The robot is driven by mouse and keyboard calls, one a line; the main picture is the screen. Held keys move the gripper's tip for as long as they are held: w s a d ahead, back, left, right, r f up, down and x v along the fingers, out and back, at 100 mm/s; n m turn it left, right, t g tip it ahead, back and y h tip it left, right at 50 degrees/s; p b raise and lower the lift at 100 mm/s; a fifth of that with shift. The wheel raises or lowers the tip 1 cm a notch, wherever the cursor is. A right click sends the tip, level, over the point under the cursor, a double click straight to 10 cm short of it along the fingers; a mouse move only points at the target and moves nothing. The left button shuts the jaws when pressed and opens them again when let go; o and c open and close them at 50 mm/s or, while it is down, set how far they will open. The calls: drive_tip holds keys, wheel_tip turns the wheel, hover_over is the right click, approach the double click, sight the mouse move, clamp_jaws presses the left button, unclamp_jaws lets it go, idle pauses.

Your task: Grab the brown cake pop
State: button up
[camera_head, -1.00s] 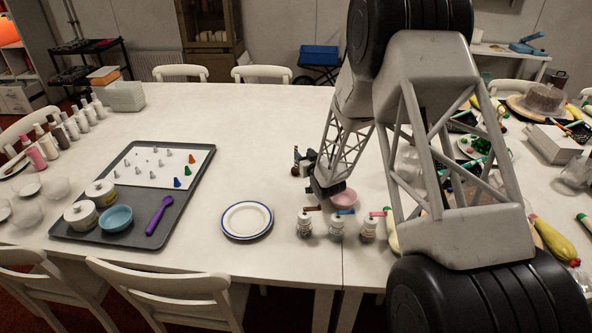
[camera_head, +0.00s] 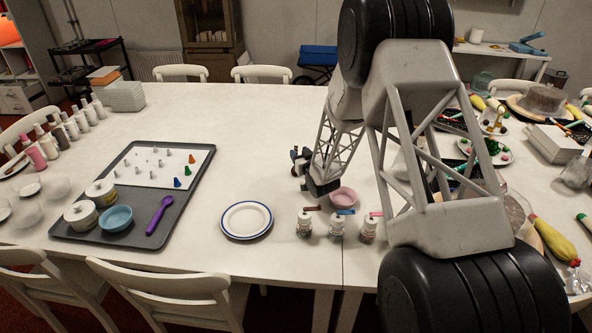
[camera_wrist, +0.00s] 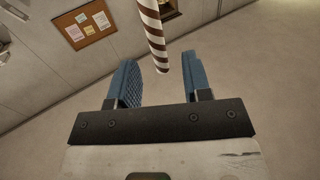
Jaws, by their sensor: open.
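My gripper (camera_wrist: 158,60) shows in the wrist view with two blue fingers spread apart. A brown-and-white striped stick (camera_wrist: 153,25) comes down from the top edge of that view, and its lower end shows in the gap between the fingertips. Neither finger visibly presses on it. The rest of the stick is out of frame, and I cannot tell if a brown cake pop is at its other end. In the head view my gripper (camera_head: 299,162) is small and low over the table, just left of and behind a pink bowl (camera_head: 343,199). No brown cake pop is clear there.
Several small topping jars (camera_head: 336,228) stand in front of the bowl. A blue-rimmed white plate (camera_head: 246,235) lies left of them. A grey tray (camera_head: 195,190) with piping tips, pots and a purple spoon is further left. The table (camera_head: 260,115) behind is clear. My arm hides part of the right side.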

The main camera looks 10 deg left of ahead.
drive_tip(key=shift+w, duration=0.1)
idle(0.3)
drive_tip(key=shift+x, duration=2.55)
drive_tip(key=shift+r, duration=0.1)
clamp_jaws()
